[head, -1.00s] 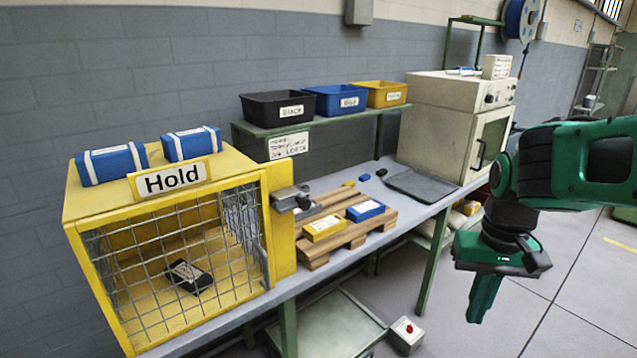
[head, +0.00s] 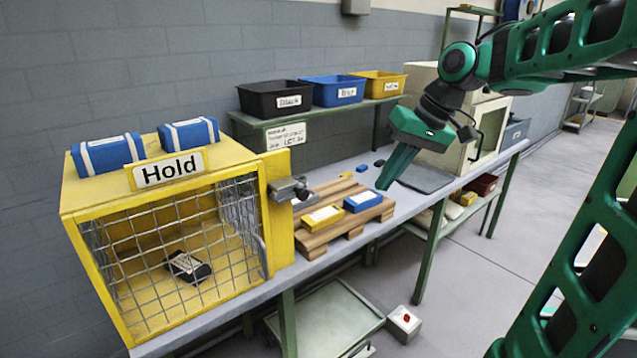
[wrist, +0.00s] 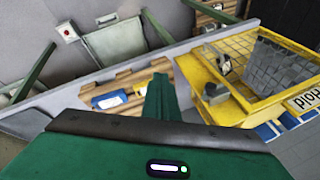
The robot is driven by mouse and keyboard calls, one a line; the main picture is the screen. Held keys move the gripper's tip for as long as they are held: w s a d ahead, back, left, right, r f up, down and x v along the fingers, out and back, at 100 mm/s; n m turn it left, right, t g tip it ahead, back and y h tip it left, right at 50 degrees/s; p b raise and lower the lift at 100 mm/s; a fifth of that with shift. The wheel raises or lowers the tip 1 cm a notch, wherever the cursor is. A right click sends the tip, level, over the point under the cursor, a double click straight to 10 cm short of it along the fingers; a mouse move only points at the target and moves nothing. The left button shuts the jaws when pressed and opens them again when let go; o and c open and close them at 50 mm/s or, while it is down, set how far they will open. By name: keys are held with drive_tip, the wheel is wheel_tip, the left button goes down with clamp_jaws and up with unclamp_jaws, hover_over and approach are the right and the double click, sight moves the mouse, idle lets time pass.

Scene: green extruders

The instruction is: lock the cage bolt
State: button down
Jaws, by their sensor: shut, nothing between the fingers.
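The yellow cage (head: 98,203) stands at the left end of the bench, with a "Hold" sign (head: 167,169) on its upper front and a wire mesh front. A grey metal bolt (head: 291,190) sits on the yellow plate at the cage's right side; its exact bolt position is too small to tell. In the wrist view the bolt (wrist: 215,93) shows right of my fingers, with the cage (wrist: 200,78) behind it. A black box (head: 187,266) lies inside the cage.
A wooden pallet (head: 318,243) with a yellow box (head: 323,218) and a blue box (head: 363,201) lies between bolt and gripper. Black, blue and yellow bins (head: 340,90) stand on a raised shelf behind. Two blue packs (head: 107,153) lie on the cage roof.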

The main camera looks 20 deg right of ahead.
drive_tip(key=w+a+r+n+y, duration=0.2)
drive_tip(key=w+a+r+n, duration=0.1)
drive_tip(key=w+r+n, duration=0.1)
wheel_tip(320, 180, up, 2)
drive_tip(key=shift+w+r, duration=0.1)
drive_tip(key=shift+w, duration=0.8)
approach(292, 194)
drive_tip(key=d+f, duration=0.4)
drive_tip(key=d, duration=0.1)
drive_tip(key=a, duration=0.2)
drive_tip(key=a+f, duration=0.1)
drive_tip(key=shift+a, duration=0.35)
